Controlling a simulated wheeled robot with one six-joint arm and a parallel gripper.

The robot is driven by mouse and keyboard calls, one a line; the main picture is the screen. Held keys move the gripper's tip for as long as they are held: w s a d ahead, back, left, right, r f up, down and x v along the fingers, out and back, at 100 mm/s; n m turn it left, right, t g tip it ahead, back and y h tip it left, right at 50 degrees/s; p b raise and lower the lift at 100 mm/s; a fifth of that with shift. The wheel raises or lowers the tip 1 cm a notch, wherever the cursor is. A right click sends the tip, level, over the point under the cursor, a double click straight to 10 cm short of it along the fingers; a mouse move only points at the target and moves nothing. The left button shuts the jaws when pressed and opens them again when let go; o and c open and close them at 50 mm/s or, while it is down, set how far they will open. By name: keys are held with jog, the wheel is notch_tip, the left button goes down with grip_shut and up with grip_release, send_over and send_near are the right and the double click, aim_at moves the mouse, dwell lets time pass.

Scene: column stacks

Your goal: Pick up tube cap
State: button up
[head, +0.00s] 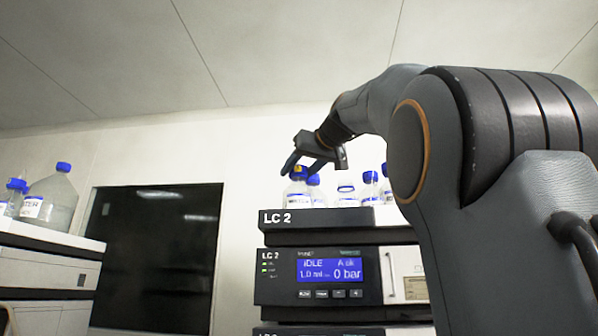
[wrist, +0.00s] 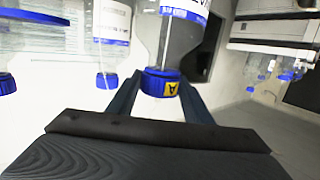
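A blue tube cap (head: 299,171) with a yellow label sits on a clear bottle (head: 297,190) on top of the LC 2 stack. In the wrist view, which is upside down, the cap (wrist: 161,83) carries a yellow tag marked "A", and a thin tube shows inside the bottle (wrist: 178,40). My gripper (head: 297,174) reaches down over this bottle from above. Its fingers are open, one on each side of the cap. I cannot tell whether either finger touches the cap.
Several other blue-capped bottles (head: 346,193) stand close by on the LC 2 stack (head: 318,217). In the wrist view a neighbouring bottle (wrist: 110,25) is close beside the gripper. More bottles (head: 52,196) stand on another stack at left. A dark panel (head: 155,255) lies between the stacks.

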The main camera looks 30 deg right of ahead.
jog(key=shift+r, duration=0.15)
jog(key=shift+r, duration=0.95)
jog(key=shift+r+p, duration=2.05)
jog(key=shift+r, duration=1.9)
